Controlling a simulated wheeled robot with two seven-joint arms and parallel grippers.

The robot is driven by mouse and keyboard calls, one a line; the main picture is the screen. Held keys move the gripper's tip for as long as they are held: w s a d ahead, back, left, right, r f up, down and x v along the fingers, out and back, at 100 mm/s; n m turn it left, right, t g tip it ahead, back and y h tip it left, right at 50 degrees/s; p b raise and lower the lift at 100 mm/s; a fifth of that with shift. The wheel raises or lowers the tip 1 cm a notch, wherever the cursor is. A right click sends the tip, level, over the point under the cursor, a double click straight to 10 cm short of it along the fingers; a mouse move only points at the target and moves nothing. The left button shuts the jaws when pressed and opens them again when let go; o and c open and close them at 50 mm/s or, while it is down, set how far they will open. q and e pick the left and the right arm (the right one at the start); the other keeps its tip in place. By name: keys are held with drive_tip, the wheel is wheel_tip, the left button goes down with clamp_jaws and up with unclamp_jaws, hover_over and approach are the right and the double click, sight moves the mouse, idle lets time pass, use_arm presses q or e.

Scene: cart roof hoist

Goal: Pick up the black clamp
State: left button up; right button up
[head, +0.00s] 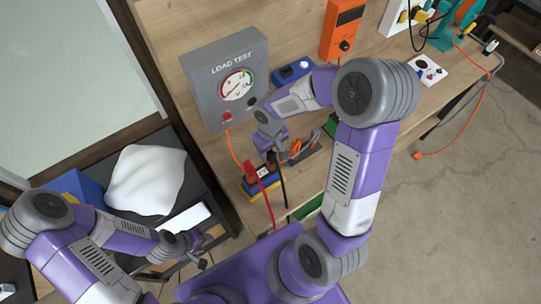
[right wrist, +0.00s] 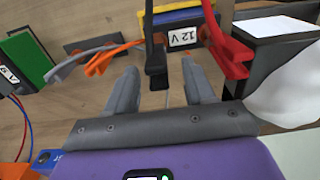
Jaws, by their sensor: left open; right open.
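The black clamp (right wrist: 156,58) sits on the near edge of the 12 V battery (right wrist: 185,37), its handle pointing back between the fingers of my right gripper (right wrist: 160,72). The fingers are open, one on each side of the clamp, with visible gaps. A red clamp (right wrist: 228,48) is on the battery to the right of it. In the head view the battery (head: 262,175) stands on the bench, with my right gripper (head: 274,148) over it; the black clamp is hard to make out there. My left gripper (head: 198,256) is open and empty, low at the left.
An orange clamp (right wrist: 104,58) and a grey clamp (right wrist: 72,65) lie left of the black one. A grey load tester (head: 226,78) stands behind on the bench. A red cable (head: 265,197) hangs over the bench edge. A white sack (head: 146,180) lies on the dark cart.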

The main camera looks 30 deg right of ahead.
wheel_tip(320, 180, down, 4)
drive_tip(key=shift+d+r, duration=0.15)
clamp_jaws()
idle(0.3)
